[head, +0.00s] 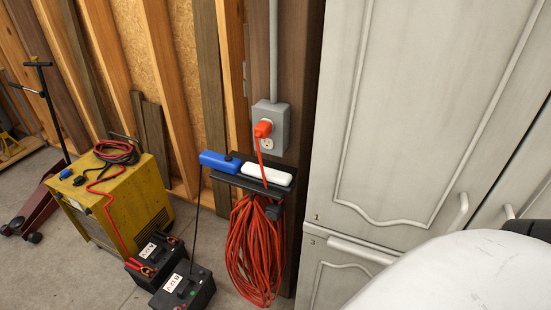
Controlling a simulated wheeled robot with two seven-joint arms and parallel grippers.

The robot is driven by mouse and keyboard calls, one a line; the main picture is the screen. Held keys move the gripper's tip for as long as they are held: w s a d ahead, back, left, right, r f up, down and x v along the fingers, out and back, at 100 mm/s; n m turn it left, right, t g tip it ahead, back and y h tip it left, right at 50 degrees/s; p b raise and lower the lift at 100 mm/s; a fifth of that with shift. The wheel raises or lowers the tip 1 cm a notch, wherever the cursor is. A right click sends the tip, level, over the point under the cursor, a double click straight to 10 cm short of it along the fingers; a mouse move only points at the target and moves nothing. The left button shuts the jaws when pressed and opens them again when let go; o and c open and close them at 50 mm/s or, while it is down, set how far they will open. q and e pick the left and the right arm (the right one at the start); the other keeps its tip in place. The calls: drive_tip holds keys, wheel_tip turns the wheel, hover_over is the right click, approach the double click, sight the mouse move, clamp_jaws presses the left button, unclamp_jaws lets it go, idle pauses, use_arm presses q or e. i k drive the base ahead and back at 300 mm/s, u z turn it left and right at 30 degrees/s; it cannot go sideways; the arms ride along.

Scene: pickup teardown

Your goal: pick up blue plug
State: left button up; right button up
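A blue block-shaped piece (219,161), which looks like the blue plug, lies on the left end of a small dark shelf (262,187) on the wall. A thin dark cord hangs from it toward the floor. A white block of similar shape (267,173) lies to its right on the same shelf. Neither of my grippers shows in the head view. A white rounded shape at the bottom right looks like part of my own body or arm.
A grey outlet box (281,134) holds an orange plug (263,129) above the shelf. An orange cord coil (255,250) hangs below. Batteries (184,289) and a yellow machine (122,197) stand at left. A pale cabinet (420,110) fills the right.

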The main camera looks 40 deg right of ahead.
sight(65, 173)
drive_tip(key=z, duration=1.1)
drive_tip(key=k, duration=0.3)
drive_tip(key=z, duration=0.15)
drive_tip(key=i, duration=0.3)
drive_tip(key=u, duration=1.4)
drive_tip(key=k, duration=0.6)
drive_tip(key=u, duration=0.6)
drive_tip(key=i, duration=1.6)
drive_tip(key=u, duration=0.6)
drive_tip(key=i, duration=2.45)
drive_tip(key=z, duration=0.7)
drive_tip(key=i, duration=1.55)
drive_tip(key=z, duration=1.4)
